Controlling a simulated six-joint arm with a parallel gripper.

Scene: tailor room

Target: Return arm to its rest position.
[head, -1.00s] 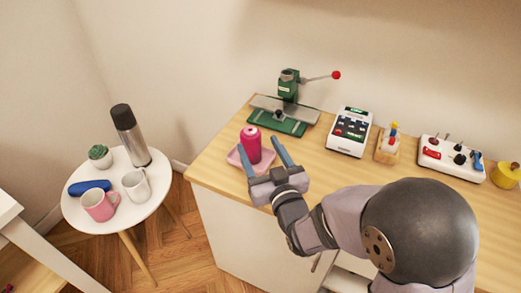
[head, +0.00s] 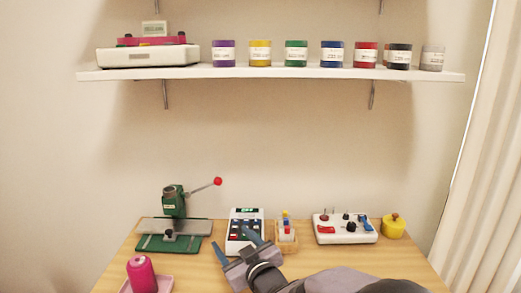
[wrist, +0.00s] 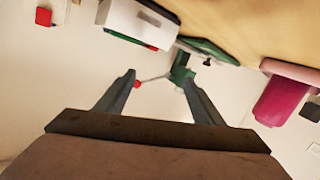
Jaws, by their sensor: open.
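My gripper (head: 236,243) is open and empty, held above the wooden counter (head: 205,262) in the head view. Its two blue-grey fingers are spread apart, and they also show in the wrist view (wrist: 158,92) with nothing between them but background. A pink spool-like cylinder (head: 141,273) stands on a pink tray (head: 166,285) to the left of my gripper, apart from it. The pink cylinder shows at the right of the wrist view (wrist: 283,100). Part of the tray is cut off by the lower edge of the head view.
A green press (head: 173,203) with a red-knobbed lever stands behind left. A calculator-like device (head: 246,225), a wooden holder (head: 286,235), a white control box (head: 345,228) and a yellow pot (head: 393,227) line the counter's back. A wall shelf (head: 270,73) holds several colored jars.

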